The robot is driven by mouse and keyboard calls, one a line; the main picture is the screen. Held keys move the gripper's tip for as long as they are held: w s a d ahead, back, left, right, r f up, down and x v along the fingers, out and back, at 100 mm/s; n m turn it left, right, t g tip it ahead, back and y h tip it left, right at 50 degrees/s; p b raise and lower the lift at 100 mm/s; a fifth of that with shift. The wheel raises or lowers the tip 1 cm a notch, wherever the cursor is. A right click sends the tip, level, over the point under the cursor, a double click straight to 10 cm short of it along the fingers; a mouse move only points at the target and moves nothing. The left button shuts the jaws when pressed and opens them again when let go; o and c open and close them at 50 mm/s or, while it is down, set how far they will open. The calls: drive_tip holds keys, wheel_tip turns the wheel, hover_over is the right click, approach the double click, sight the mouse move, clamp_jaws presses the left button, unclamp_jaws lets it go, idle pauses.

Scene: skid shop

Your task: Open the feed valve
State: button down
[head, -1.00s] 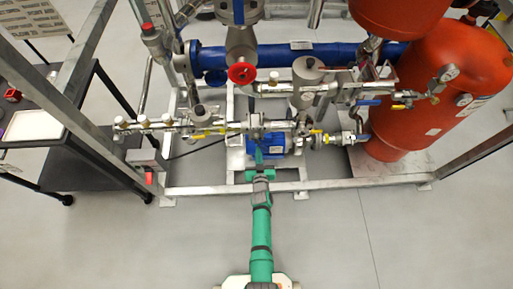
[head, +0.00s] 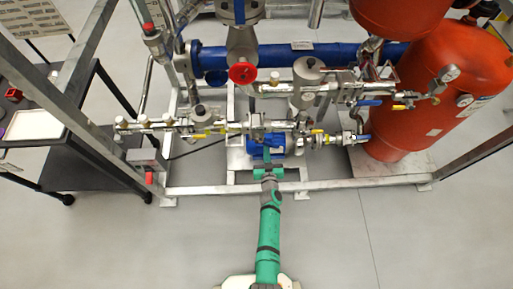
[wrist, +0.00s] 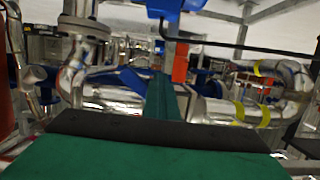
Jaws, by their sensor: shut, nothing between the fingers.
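My gripper (head: 267,156) is shut and empty, low at the front of the pipe skid, just in front of the blue pump motor (head: 264,148). In the wrist view its green fingers (wrist: 162,98) are together, pointing at shiny pipework. A blue lever (wrist: 122,78) shows just left of the fingers there; touching or apart, I cannot tell. In the head view, the skid carries a red handwheel (head: 242,73), a yellow lever (head: 201,135) on the lower pipe and a blue lever (head: 369,102) at the right. No label tells me which is the feed valve.
A grey frame rail (head: 220,189) runs along the skid's front, with an upright post (head: 100,25) at left. A red tank (head: 415,110) stands at right. A dark cart (head: 75,165) stands at left. The floor in front is clear.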

drive_tip(key=shift+d+r, duration=0.45)
drive_tip(key=shift+d, duration=0.35)
drive_tip(key=shift+s+r, duration=0.1)
